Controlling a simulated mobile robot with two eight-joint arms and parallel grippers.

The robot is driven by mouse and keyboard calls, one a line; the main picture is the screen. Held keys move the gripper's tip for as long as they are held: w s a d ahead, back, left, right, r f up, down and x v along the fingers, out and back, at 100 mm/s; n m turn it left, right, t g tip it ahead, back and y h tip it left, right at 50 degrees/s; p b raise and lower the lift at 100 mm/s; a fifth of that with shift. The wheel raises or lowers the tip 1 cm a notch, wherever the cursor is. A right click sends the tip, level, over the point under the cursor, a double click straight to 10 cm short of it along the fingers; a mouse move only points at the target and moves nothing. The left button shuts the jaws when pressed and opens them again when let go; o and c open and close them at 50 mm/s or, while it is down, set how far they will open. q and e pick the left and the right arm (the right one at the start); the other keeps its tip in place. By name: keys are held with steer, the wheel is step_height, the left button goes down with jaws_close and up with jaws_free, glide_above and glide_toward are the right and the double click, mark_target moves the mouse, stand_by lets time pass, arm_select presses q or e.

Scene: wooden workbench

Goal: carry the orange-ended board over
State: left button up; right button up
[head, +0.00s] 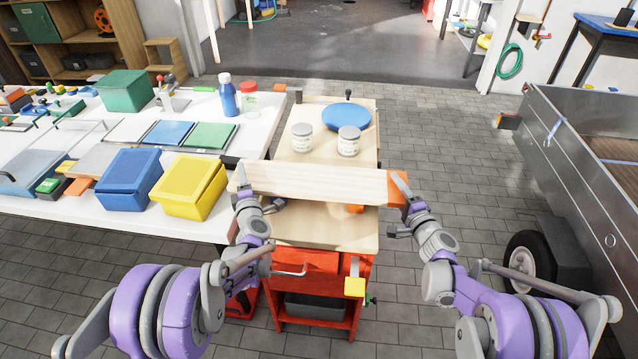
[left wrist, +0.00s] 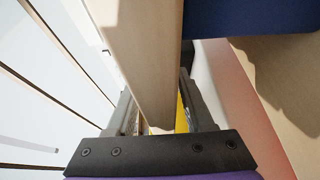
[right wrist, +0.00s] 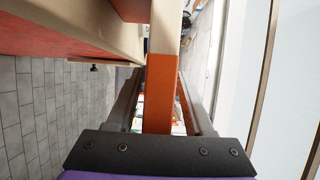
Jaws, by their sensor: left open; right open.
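The pale wooden board (head: 315,183) spans across the front of the wooden workbench (head: 345,232), with its orange end (head: 397,190) at the right. My left gripper (head: 242,181) is at the board's plain left end. In the left wrist view the board (left wrist: 147,60) passes between the open fingers. My right gripper (head: 402,188) is at the orange end. In the right wrist view the orange end (right wrist: 160,95) lies between the open fingers. I cannot tell whether the board rests on the bench or what lies directly behind it.
Two white tins (head: 349,141) and a blue disc (head: 346,116) stand on the bench behind the board. A white table (head: 75,207) at left carries a blue box (head: 128,180) and a yellow box (head: 188,187). A metal trailer (head: 585,165) stands right, with open floor between.

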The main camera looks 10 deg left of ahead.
arm_select(q)
steer(key=v, duration=1.1)
steer(key=shift+s+d, duration=0.15)
steer(key=shift+s, duration=0.3)
arm_select(e)
steer(key=shift+s, duration=0.1)
steer(key=v, duration=1.2)
